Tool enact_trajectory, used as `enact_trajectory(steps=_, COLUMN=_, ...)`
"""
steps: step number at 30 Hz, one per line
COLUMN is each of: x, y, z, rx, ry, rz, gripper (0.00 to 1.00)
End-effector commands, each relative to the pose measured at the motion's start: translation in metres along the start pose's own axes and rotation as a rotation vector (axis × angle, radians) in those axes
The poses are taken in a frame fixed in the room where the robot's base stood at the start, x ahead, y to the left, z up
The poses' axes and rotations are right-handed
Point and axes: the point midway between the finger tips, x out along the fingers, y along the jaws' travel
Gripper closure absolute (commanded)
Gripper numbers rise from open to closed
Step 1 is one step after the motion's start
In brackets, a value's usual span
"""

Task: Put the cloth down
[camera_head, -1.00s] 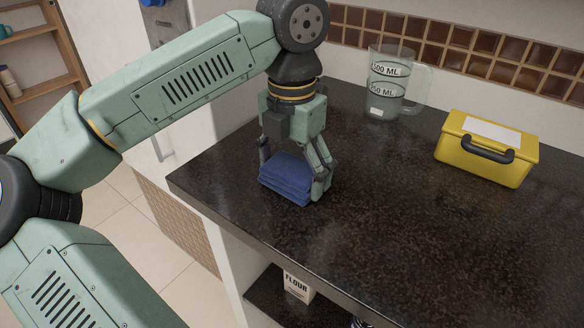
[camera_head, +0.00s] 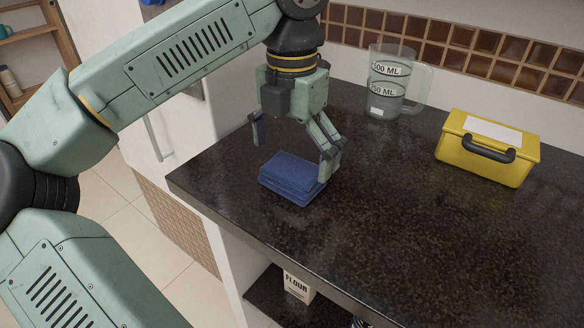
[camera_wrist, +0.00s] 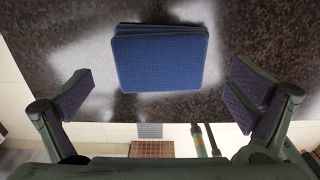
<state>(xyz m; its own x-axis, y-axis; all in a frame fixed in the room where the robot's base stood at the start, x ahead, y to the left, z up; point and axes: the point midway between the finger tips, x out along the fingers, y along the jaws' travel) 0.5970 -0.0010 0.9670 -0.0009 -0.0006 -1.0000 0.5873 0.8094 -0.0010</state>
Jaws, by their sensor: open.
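A folded blue cloth (camera_head: 291,179) lies flat on the dark speckled countertop (camera_head: 400,215), near its front left corner. My gripper (camera_head: 295,152) is open and empty above the cloth, with one finger to its left and one to its right. In the wrist view the cloth (camera_wrist: 160,58) lies between and beyond the open fingers of my gripper (camera_wrist: 160,98), apart from both.
A clear measuring jug (camera_head: 388,82) stands at the back against the wall. A yellow box with a black handle (camera_head: 488,148) sits at the right. A flour package (camera_head: 298,285) is on a shelf below. The middle of the counter is clear.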

Motion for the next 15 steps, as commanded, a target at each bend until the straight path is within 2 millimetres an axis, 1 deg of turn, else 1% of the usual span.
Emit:
enact_trajectory(steps=1, x=-0.012, y=0.0, z=0.001, rx=-0.003, ry=-0.003, rz=0.002, gripper=0.0)
enact_trajectory(steps=3, x=-0.028, y=0.0, z=0.001, rx=-0.002, ry=-0.002, rz=0.003, gripper=0.0)
enact_trajectory(steps=6, x=-0.05, y=0.0, z=0.001, rx=-0.002, ry=-0.002, rz=0.003, gripper=0.0)
enact_trajectory(steps=9, x=-0.067, y=0.0, z=0.0, rx=-0.001, ry=-0.001, rz=0.001, gripper=0.0)
enact_trajectory(steps=12, x=-0.078, y=0.0, z=0.0, rx=-0.002, ry=0.0, rz=0.001, gripper=0.0)
enact_trajectory(steps=15, x=-0.084, y=0.0, z=0.0, rx=-0.001, ry=0.0, rz=0.0, gripper=0.0)
